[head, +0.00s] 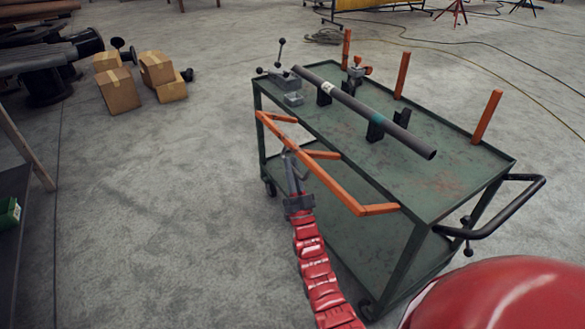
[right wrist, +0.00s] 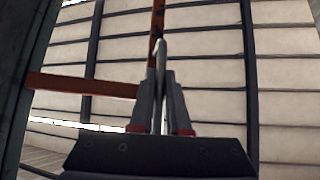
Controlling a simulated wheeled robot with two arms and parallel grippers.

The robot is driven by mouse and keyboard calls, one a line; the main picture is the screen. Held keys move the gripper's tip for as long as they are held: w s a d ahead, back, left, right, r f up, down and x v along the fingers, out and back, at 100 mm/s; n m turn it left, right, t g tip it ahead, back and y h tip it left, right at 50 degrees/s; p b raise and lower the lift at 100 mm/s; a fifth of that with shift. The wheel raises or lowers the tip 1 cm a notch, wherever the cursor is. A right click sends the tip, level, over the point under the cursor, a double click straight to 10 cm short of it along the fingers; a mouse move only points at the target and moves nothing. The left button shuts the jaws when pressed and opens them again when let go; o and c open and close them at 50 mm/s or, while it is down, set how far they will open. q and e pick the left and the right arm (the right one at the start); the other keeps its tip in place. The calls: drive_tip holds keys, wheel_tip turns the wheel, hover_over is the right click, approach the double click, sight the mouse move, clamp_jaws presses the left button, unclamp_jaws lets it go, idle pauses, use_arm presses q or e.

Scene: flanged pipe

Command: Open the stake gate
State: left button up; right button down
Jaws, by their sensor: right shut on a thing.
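The orange stake gate (head: 315,174) is a long rail with short posts along the near long side of the green cart (head: 430,176). The rail stands out from the cart's edge, and the posts run back to that edge. The exact contact is hard to see. My left gripper is not in view.
A dark pipe (head: 365,112) lies on black supports on the cart top. Orange stakes (head: 487,116) stand upright along the far edge. A black push handle (head: 500,220) sticks out at the right. Cardboard boxes (head: 118,90) lie at the left.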

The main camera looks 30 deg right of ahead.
drive_tip(key=shift+r, duration=0.1)
drive_tip(key=c, duration=0.9)
unclamp_jaws()
drive_tip(key=v, duration=1.7)
drive_tip(key=shift+s+f, duration=0.2)
drive_tip(key=shift+s, duration=0.05)
drive_tip(key=shift+a, duration=0.1)
